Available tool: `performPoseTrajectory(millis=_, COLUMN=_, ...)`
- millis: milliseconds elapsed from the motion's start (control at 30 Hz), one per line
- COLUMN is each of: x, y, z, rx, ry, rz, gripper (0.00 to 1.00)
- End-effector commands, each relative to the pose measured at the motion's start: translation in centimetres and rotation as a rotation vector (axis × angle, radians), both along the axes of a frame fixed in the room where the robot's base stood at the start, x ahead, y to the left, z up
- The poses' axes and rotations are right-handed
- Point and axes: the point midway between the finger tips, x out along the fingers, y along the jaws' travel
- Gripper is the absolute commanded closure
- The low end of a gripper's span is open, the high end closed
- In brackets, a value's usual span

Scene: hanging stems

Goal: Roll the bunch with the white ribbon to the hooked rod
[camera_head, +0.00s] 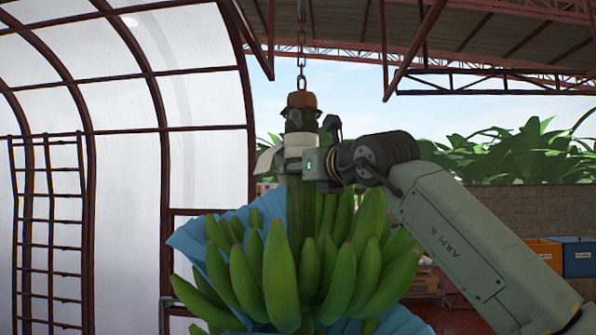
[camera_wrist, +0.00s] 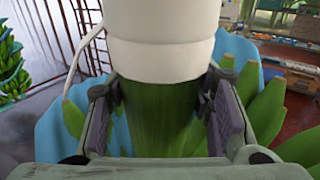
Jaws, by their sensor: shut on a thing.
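The green banana bunch (camera_head: 280,270) hangs upright in front of me, with a blue sheet (camera_head: 195,240) behind and around it. A white ribbon (camera_head: 298,142) is wrapped around its stem near the top, with a loose end at the left. In the wrist view the ribbon (camera_wrist: 163,45) is just beyond the jaws. My gripper (camera_wrist: 162,105) is shut on the green stem (camera_wrist: 160,130) below the ribbon, one finger on each side. In the head view my gripper (camera_head: 303,166) reaches in from the right. I cannot make out a hooked rod.
A chain (camera_head: 301,55) and rusty cap (camera_head: 302,100) hold the bunch from above. Another green bunch (camera_wrist: 12,65) hangs at the left of the wrist view. A ladder-like frame (camera_head: 50,230) stands left; orange (camera_head: 545,254) and blue (camera_head: 578,258) bins stand right.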

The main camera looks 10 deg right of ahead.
Motion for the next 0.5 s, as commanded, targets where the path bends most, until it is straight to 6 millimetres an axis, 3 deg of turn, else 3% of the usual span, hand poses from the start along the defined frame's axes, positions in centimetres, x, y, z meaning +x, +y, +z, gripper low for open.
performPoseTrajectory(millis=33, x=0.04, y=-0.05, z=0.01, rx=0.002, ry=0.0, rz=-0.001, gripper=1.0)
performPoseTrajectory(millis=67, x=0.03, y=-0.03, z=0.02, rx=0.002, ry=0.0, rz=0.0, gripper=0.52)
performPoseTrajectory(millis=333, x=0.01, y=0.08, z=0.03, rx=0.004, ry=0.0, rz=0.002, gripper=0.34)
performPoseTrajectory(millis=500, x=0.0, y=0.1, z=0.03, rx=0.004, ry=0.0, rz=0.003, gripper=0.33)
